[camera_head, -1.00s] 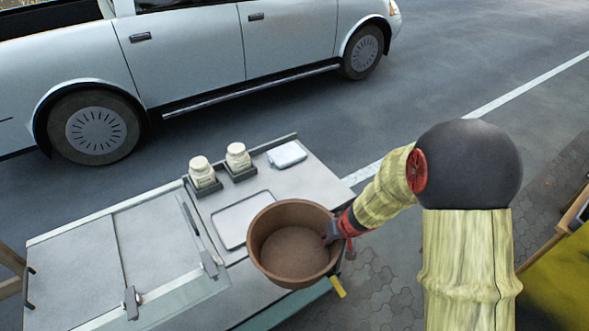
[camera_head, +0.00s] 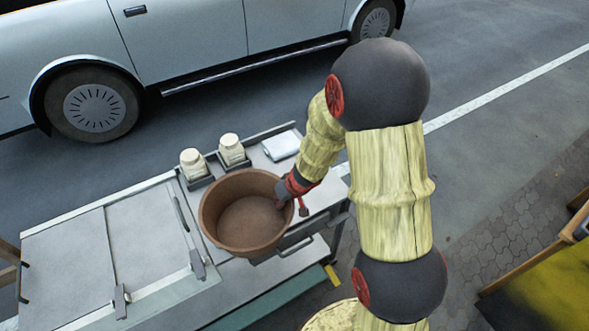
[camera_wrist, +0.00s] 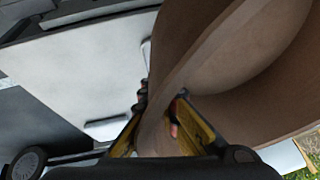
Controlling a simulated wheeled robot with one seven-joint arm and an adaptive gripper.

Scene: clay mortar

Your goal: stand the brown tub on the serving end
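The brown tub (camera_head: 243,222) is a wide, round, open bowl shape, upright and empty in the head view. My gripper (camera_head: 282,203) is shut on its right rim. In the wrist view the tub's wall (camera_wrist: 245,50) fills the right side, with the yellow-edged fingers of my gripper (camera_wrist: 165,125) at its rim. The tub is over the right end of the cart's counter (camera_head: 313,195), taken as the serving end. It hides the shallow tray there. I cannot tell whether its base touches the counter.
Two cream jars (camera_head: 193,163) (camera_head: 231,149) in dark holders stand just behind the tub. A folded white cloth (camera_head: 282,145) lies at the back right. Lidded panels (camera_head: 145,235) with handles cover the left. A white car (camera_head: 190,40) is parked behind.

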